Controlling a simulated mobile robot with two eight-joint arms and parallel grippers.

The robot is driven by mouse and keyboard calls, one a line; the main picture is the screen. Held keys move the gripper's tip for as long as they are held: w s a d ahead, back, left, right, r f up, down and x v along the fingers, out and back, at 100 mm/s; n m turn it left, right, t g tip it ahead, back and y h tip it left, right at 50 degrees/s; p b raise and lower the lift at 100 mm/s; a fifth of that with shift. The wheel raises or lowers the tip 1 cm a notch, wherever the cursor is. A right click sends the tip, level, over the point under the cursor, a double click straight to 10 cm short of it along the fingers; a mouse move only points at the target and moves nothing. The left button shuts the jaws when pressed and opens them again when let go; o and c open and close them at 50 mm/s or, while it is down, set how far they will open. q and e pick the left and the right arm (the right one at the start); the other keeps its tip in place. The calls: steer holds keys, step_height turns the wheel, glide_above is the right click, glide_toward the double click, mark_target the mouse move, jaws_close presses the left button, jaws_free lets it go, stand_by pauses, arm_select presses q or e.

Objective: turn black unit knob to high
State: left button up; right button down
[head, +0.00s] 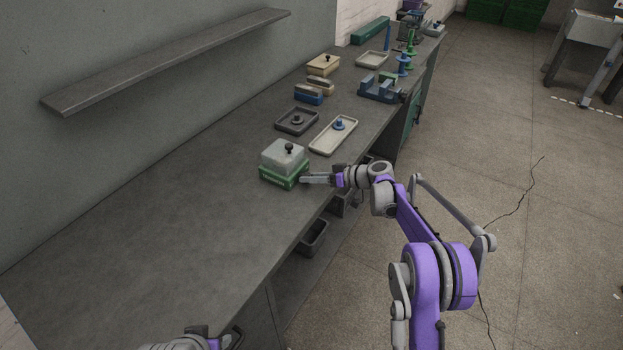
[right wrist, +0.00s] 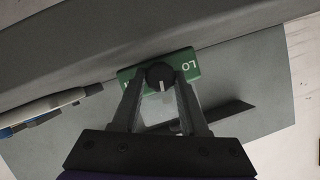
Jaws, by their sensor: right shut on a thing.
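The green unit (head: 280,180) stands near the bench's front edge in the head view, with a pale cover and a small black knob on top. In the right wrist view, its green face (right wrist: 133,73) carries white "LO" lettering at right; another mark at left is mostly hidden by a finger. A round black knob (right wrist: 158,72) with a pale pointer sits on that face; the pointer points down in the picture. My right gripper (head: 304,180) is at the unit's right side, its fingers shut on this face knob.
A dark tray (head: 283,127) and a pale tray (head: 322,146) lie just behind the unit. Blue blocks and other fixtures stand farther along the bench. Dark bins (head: 313,241) hang below the front edge. The near bench top is clear.

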stand_by(0.3)
steer(key=shift+c, duration=2.1)
jaws_free()
